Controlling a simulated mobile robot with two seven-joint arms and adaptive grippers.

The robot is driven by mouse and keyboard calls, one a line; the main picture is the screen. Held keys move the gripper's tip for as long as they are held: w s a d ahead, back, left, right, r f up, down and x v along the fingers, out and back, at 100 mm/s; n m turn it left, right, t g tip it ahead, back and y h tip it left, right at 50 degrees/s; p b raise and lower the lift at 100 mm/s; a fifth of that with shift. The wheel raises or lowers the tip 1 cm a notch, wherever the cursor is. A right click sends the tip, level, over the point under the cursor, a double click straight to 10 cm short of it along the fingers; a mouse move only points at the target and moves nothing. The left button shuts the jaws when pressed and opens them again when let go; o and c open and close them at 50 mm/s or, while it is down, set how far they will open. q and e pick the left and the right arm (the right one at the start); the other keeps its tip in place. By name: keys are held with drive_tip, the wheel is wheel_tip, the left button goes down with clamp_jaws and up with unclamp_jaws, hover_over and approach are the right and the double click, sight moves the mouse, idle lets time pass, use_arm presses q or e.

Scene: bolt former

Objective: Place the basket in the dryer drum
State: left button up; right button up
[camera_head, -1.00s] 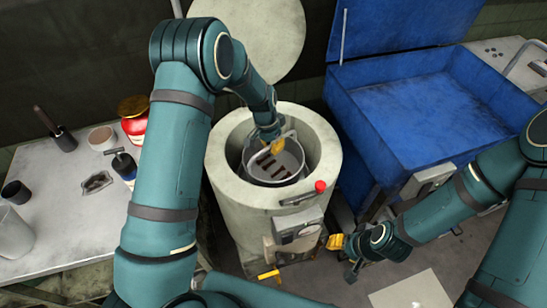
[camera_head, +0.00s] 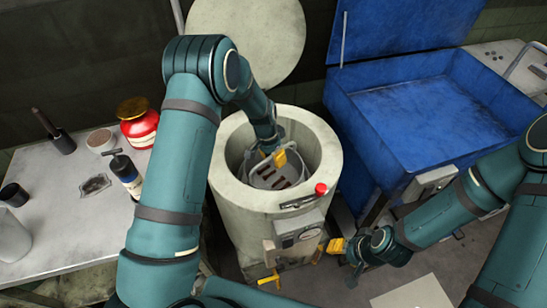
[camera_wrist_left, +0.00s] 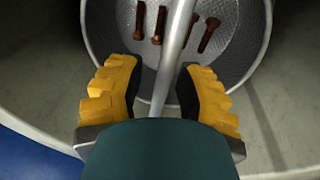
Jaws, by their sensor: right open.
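The grey metal basket (camera_head: 256,179), with several rusty bolts in it, sits inside the round opening of the pale dryer drum (camera_head: 228,187). In the left wrist view, the basket (camera_wrist_left: 245,40) lies below the fingers and its handle bar (camera_wrist_left: 176,45) runs between them. My left gripper (camera_head: 279,158) reaches into the drum from above. In the left wrist view, my left gripper (camera_wrist_left: 158,88) has its yellow fingers apart, with gaps beside the bar. My right gripper (camera_head: 337,252) is open and empty, low to the right of the dryer. The basket's underside is hidden.
The dryer's round lid (camera_head: 262,40) stands raised behind it. A blue tank (camera_head: 425,115) with an open lid stands on the right. A table (camera_head: 70,235) on the left holds a red jar (camera_head: 138,128), a bottle and several small items.

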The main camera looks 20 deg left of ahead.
use_arm(q)
drive_tip(key=shift+r, duration=0.25)
wheel_tip(320, 180, up, 12)
drive_tip(key=a+p, duration=0.2)
drive_tip(key=shift+f, duration=0.2)
idle(0.4)
